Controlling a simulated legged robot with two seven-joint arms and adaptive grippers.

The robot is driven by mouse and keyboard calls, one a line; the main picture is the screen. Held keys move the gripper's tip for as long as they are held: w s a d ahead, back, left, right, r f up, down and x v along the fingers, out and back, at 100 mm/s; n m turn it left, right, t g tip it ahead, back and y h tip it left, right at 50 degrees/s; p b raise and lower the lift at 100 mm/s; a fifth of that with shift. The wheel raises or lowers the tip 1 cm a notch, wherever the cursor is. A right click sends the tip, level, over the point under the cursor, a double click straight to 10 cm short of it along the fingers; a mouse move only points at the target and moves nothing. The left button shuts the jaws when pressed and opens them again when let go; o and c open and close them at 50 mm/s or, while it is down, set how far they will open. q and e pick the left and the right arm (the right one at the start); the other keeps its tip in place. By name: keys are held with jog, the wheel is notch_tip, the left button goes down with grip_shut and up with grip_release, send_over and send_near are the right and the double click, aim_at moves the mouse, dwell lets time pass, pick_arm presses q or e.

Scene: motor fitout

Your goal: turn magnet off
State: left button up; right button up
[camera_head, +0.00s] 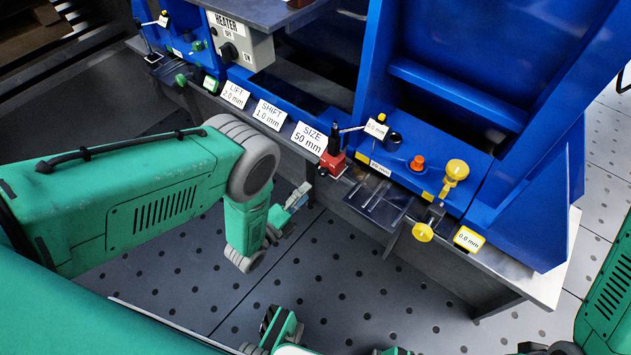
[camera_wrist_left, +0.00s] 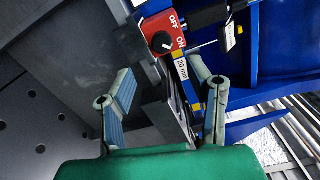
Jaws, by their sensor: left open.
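The magnet switch is a small red block (camera_head: 333,163) with a dark upright part, on the front edge of the blue machine. In the left wrist view its red face (camera_wrist_left: 160,33) shows OFF and ON in white, ahead of the fingers. My left gripper (camera_head: 297,197) is just to the left of and below the red block, apart from it. In the left wrist view the left gripper (camera_wrist_left: 162,100) has its fingers wide apart with nothing between them. Green and dark parts cut off at the head view's bottom edge may be my right gripper; its jaws are not clear.
Right of the switch are a slotted metal plate (camera_head: 378,198), an orange button (camera_head: 417,162) and yellow knobs (camera_head: 455,170). Perforated floor (camera_head: 330,265) lies open in front.

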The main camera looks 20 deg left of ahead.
pick_arm(q)
jog(key=shift+v, duration=2.3)
jog(key=s+a+n+g+y, duration=0.5)
jog(key=a+n+g, duration=0.2)
jog(key=n, duration=0.5)
jog(key=s+r+n+g+y, duration=0.1)
jog(key=s+r+n+g, duration=0.4)
jog(key=s, duration=0.4)
jog(key=s+r+n+g, duration=0.2)
jog(key=s+n+g, duration=0.3)
jog(key=s, duration=0.5)
notch_tip(320, 180, up, 16)
jog(key=n+p, duration=0.1)
jog(key=p, duration=1.4)
jog(key=shift+s+t, duration=0.3)
